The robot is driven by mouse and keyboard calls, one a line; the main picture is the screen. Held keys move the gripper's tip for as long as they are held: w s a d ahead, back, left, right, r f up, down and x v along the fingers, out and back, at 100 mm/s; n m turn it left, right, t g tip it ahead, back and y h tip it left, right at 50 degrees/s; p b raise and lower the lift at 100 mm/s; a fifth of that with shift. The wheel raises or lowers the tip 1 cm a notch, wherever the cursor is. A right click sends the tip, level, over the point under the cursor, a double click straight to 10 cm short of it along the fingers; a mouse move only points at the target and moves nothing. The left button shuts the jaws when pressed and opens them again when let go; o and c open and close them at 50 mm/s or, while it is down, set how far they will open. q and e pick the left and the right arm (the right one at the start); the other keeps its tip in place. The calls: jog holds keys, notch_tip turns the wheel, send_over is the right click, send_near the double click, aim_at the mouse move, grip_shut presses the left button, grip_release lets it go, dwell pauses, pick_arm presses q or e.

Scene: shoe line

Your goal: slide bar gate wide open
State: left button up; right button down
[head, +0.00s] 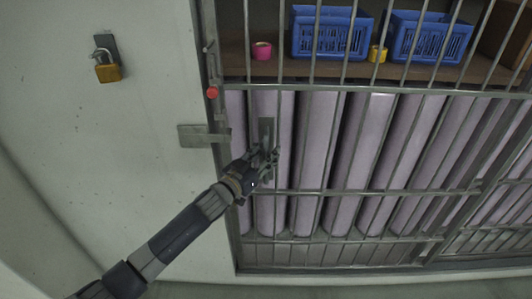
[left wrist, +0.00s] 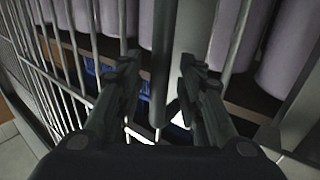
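The bar gate (head: 345,191) is a grid of grey metal bars across the front of a shelf recess. Its upright flat handle (head: 266,130) is near the gate's left end. My left gripper (head: 265,158) is at the lower part of this handle. In the left wrist view the fingers (left wrist: 160,80) stand apart on either side of an upright grey handle bar (left wrist: 160,50), with gaps visible, so the gripper looks open around it. Contact with the handle cannot be told. The gate's left edge is beside the latch plate (head: 200,136) on the wall. My right gripper is not in view.
Behind the bars are several tall pale purple rolls (head: 312,150), blue baskets (head: 330,36), a pink cup (head: 262,50) and a yellow one (head: 377,54). A padlock (head: 108,70) hangs on the white wall at left. A red knob (head: 212,93) is on the gate's left post.

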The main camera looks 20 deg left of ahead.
pick_arm(q)
grip_shut()
